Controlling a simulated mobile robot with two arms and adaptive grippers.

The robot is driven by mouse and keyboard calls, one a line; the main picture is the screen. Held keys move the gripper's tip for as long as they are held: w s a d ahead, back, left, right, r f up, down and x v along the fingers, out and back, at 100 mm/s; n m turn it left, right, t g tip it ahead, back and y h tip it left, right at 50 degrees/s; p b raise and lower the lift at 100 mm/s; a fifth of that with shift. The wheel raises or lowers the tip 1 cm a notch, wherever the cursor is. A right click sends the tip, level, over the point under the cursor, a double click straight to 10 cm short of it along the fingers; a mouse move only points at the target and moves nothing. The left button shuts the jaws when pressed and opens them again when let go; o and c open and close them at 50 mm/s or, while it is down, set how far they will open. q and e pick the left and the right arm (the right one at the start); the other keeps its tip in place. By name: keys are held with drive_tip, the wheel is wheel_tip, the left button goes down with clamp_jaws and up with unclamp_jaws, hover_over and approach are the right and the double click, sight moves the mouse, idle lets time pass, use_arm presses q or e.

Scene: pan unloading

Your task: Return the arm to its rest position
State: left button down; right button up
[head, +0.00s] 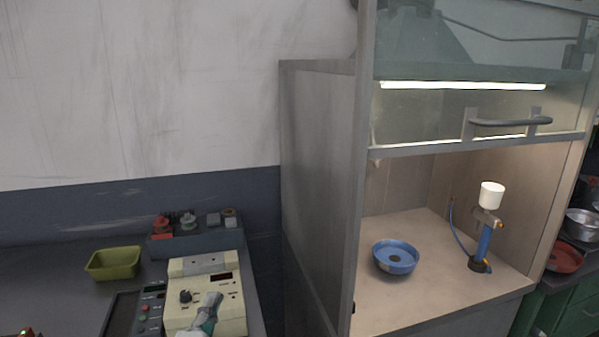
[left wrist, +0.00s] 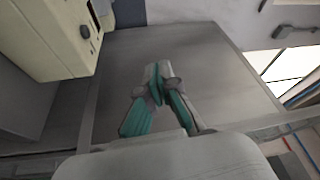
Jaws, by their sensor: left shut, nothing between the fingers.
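My left gripper (head: 213,299) shows at the bottom of the head view, in front of a cream-coloured instrument (head: 204,264) with a dark knob. In the left wrist view its teal-padded fingers (left wrist: 159,72) are closed together with nothing between them. They are above a bare grey surface (left wrist: 185,55), apart from the instrument (left wrist: 55,30) at the upper left. Most of the left arm is out of the head view. My right gripper is in neither view.
A fume hood stands at the right with its glass sash (head: 470,105) raised. Inside are a blue bowl (head: 396,258) and a blue stand with a white cup (head: 491,195). An olive tray (head: 113,263) sits on the dark bench (head: 45,275) at the left. Pans (head: 565,257) show at the far right.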

use_arm(q)
drive_tip(key=s+a+f+n+g+y, duration=0.2)
drive_tip(key=s+a+f+n+g, duration=0.1)
drive_tip(key=s+f+n+g, duration=0.25)
drive_tip(key=s+a+f+n+g+y, duration=0.1)
drive_tip(key=s+a+f+n+g, duration=0.15)
drive_tip(key=s+f+n, duration=0.5)
drive_tip(key=s+d+f+n+g+h, duration=0.1)
drive_tip(key=s+f+g, duration=0.35)
drive_tip(key=s, duration=0.45)
drive_tip(key=s+d+f+n+g+h, duration=0.1)
drive_tip(key=s+f+g, duration=0.35)
drive_tip(key=s, duration=0.35)
drive_tip(key=s+f+x, duration=0.1)
drive_tip(key=s+x, duration=0.2)
drive_tip(key=x, duration=1)
drive_tip(key=s+a+x, duration=0.1)
drive_tip(key=s+x, duration=0.2)
drive_tip(key=x, duration=0.9)
drive_tip(key=s+a+f+m+g, duration=0.1)
drive_tip(key=s+a+f, duration=0.1)
drive_tip(key=s+f, duration=1.4)
drive_tip(key=shift+s+a+f, duration=0.15)
drive_tip(key=shift+a+f, duration=0.2)
drive_tip(key=shift+f, duration=0.15)
